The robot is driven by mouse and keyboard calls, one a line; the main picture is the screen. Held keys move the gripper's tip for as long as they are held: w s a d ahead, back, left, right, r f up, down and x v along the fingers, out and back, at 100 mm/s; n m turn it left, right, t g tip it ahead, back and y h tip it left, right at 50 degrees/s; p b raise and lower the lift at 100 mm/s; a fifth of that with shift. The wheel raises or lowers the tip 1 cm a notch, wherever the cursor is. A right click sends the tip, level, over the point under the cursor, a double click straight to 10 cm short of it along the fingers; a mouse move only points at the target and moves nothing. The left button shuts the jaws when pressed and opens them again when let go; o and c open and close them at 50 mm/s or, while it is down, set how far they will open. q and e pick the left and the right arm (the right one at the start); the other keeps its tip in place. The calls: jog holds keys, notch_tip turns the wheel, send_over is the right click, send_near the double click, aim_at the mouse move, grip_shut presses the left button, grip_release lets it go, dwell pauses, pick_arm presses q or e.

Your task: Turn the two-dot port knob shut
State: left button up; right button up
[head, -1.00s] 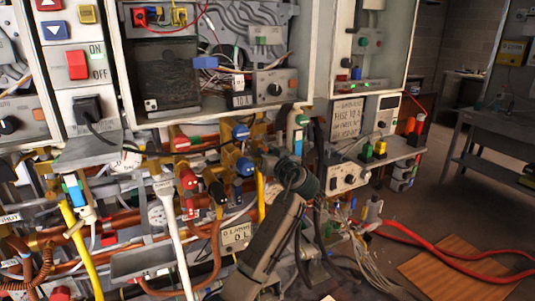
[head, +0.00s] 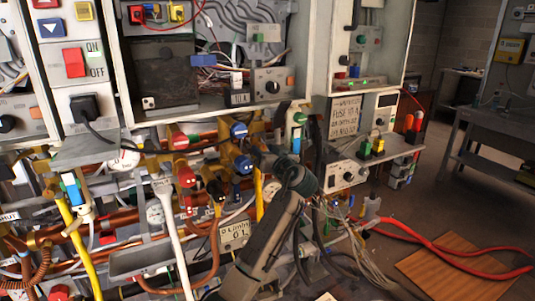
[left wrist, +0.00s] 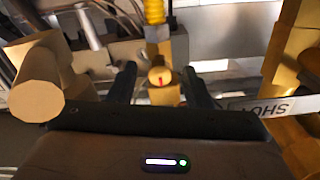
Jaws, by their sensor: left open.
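My left gripper (head: 259,154) reaches toward the brass valves from the lower right. In the left wrist view its two dark fingers (left wrist: 161,86) are spread apart. Between them, farther off, is a brass fitting with a small round yellowish end (left wrist: 160,77) carrying a red mark; I cannot tell whether it is the two-dot port knob. I see no contact. The head view shows a blue knob (head: 239,131) above the fingers and another blue knob (head: 243,165) just left of them. No dot marks are readable. My right gripper is not in view.
Pipes and cables crowd the valves. A pale cylinder (left wrist: 42,84) stands close at left. Red hoses (head: 450,262) cross the floor at right.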

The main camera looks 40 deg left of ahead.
pick_arm(q)
jog(key=b+v, duration=0.2)
jog(key=v, duration=0.8)
jog(key=shift+d+b, duration=0.35)
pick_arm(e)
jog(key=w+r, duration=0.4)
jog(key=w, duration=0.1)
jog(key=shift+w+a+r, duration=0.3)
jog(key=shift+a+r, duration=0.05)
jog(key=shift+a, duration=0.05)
pick_arm(q)
jog(key=shift+s, duration=0.1)
